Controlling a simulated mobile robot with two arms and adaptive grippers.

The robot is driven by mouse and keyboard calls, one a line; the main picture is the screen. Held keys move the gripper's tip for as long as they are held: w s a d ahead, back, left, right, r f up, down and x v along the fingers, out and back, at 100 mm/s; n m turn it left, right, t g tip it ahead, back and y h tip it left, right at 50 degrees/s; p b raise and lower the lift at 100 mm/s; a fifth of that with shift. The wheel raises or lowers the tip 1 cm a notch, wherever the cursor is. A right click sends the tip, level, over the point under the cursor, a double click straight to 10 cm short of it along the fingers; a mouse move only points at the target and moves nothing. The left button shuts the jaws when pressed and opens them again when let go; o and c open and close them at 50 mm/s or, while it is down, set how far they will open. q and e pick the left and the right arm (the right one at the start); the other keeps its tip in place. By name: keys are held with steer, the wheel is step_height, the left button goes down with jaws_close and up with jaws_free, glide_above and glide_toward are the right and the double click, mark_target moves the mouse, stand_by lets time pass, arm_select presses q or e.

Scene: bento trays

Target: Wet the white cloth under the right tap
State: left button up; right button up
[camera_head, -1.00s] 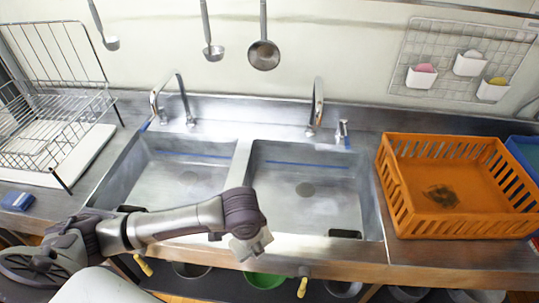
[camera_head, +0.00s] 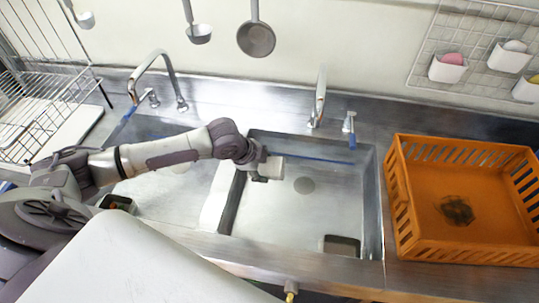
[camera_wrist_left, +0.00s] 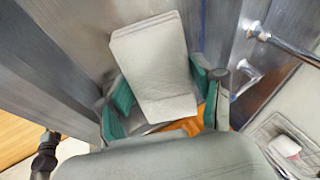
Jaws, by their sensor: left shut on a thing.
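My left gripper (camera_head: 262,170) is over the left part of the right sink basin (camera_head: 320,210). It is shut on the white cloth (camera_wrist_left: 155,60), a folded pale piece between the teal finger pads in the left wrist view. In the head view the cloth is a small white patch, hard to tell from the gripper. The right tap (camera_head: 320,97) stands behind the right basin, with its lever (camera_head: 349,124) to the right. The cloth is apart from this tap, in front and to its left. No water stream shows. My right gripper is not in view.
The left basin (camera_head: 165,195) lies under my left arm, with the left tap (camera_head: 152,72) behind it. An orange crate (camera_head: 400,205) stands right of the sink. A wire rack (camera_head: 40,90) is at the left. Ladles (camera_head: 256,38) hang on the wall above.

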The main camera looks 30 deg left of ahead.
arm_select(q)
steer(key=shift+d+b, duration=0.4)
steer(key=shift+b, duration=0.4)
steer(key=shift+w+d+f+b, duration=0.1)
steer(key=shift+w+d+b, duration=0.15)
steer(key=shift+w, duration=0.2)
steer(key=shift+w+d+f+b, duration=0.1)
steer(key=shift+w+b, duration=0.25)
steer(key=shift+w, duration=0.05)
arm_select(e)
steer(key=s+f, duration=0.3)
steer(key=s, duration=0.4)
arm_select(q)
steer(key=w+d+f+b, duration=0.2)
steer(key=w+d+b, duration=0.2)
steer(key=w, duration=0.5)
steer(key=shift+w+d+b, duration=0.2)
steer(key=shift+w+b, duration=0.15)
steer(key=shift+b, duration=0.3)
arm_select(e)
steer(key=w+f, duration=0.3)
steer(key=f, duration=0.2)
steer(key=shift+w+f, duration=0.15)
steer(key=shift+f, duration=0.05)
arm_select(q)
steer(key=shift+r, duration=0.1)
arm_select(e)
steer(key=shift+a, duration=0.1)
